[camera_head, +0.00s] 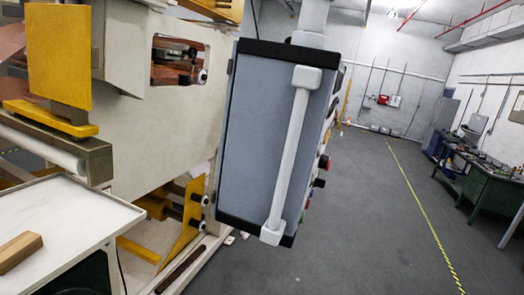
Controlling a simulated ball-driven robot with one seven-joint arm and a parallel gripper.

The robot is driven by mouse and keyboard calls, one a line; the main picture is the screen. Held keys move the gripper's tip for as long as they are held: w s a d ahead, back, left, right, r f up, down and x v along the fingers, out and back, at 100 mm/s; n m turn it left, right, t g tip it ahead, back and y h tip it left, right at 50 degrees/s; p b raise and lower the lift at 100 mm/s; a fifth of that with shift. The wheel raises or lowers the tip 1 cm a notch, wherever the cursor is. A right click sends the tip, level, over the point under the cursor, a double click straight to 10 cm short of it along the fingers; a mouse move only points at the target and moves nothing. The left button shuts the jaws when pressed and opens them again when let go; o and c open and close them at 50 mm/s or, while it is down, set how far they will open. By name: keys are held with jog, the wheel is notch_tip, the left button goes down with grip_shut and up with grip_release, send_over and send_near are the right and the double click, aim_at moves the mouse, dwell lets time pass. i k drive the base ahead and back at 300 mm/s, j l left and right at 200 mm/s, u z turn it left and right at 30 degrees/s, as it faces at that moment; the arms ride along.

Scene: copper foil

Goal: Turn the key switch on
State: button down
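A grey control box (265,145) with black end caps hangs from a post in the middle of the view. A white bar handle (291,150) runs down the side facing me. Its control face is turned to the right and seen nearly edge-on. Several knobs and buttons stick out there, including a red one (324,162), a black one (319,183) and a green one (303,217). I cannot tell which of them is the key switch. My gripper is not in view.
A beige machine with yellow plates (60,55) fills the left. A white-topped table (68,225) with a wooden block (18,250) stands at lower left. Grey floor (370,220) lies open right of the box, with a yellow line (420,205). Green workbenches (492,185) stand far right.

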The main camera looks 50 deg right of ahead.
aim_at(317, 182)
jog(key=z, duration=1.45)
jog(key=i+l, duration=0.1)
jog(key=l, duration=0.55)
jog(key=i+l+z, duration=0.1)
jog(key=i, duration=0.3)
jog(key=i+l+z, duration=0.1)
jog(key=i+l, duration=0.15)
jog(key=i, duration=0.1)
